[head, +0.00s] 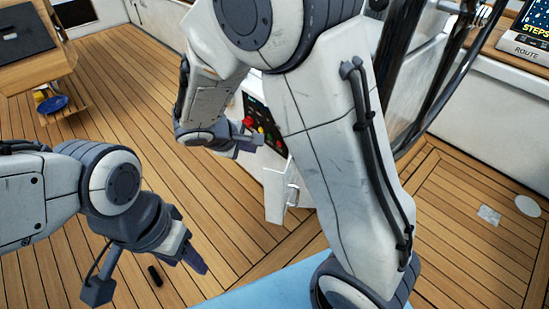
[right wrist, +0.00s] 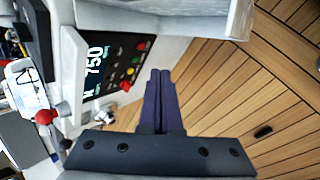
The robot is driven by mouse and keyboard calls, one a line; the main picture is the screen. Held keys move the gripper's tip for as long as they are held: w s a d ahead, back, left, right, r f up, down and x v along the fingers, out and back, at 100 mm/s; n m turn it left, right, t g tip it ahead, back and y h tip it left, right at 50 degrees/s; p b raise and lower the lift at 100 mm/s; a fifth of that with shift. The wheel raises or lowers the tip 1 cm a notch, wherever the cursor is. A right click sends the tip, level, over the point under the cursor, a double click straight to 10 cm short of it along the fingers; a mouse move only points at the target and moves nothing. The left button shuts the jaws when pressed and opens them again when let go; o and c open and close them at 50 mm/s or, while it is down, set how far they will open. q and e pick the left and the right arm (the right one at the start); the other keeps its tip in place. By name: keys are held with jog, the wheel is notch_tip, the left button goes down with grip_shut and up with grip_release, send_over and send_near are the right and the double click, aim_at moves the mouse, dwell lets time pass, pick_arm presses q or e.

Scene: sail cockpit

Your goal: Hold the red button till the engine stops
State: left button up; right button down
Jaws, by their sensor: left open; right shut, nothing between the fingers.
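The dark control panel (right wrist: 108,60) shows "750" on its display in the right wrist view. The red button (right wrist: 140,46) is at the end of a row of coloured buttons, past the yellow (right wrist: 130,72) and green ones. The panel also shows in the head view (head: 253,104), partly hidden by my right arm. My right gripper (right wrist: 161,73) is shut and empty; in the picture its fingertips lie just right of the button row, with no contact visible. In the head view, my right gripper (head: 258,140) is beside the panel. My left gripper (head: 192,260) is open and empty above the deck.
A red-knobbed lever (right wrist: 43,117) stands left of the panel in the right wrist view. A white ledge (right wrist: 165,15) lies above the fingers. A small black cylinder (head: 154,275) lies on the wooden deck. A wooden table (head: 40,65) is at the upper left.

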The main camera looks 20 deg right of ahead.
aim_at(279, 144)
pick_arm(q)
notch_tip(279, 144, down, 12)
jog(key=b, duration=0.9)
pick_arm(e)
jog(key=w+d+f+n+t, duration=0.1)
jog(key=w+f, duration=0.3)
jog(key=f, duration=0.4)
jog(key=w+d+f+n+t, duration=0.1)
jog(key=w+f, duration=0.4)
jog(key=f, duration=0.4)
jog(key=shift+w+d+h, duration=0.15)
jog(key=shift+d+h, duration=0.05)
jog(key=shift+h, duration=0.2)
jog(key=shift+r, duration=0.1)
jog(key=shift+d, duration=0.1)
pick_arm(q)
jog(key=shift+f+b, duration=0.35)
jog(key=shift+b, duration=0.05)
pick_arm(e)
jog(key=w+d, duration=0.3)
jog(key=d, duration=0.5)
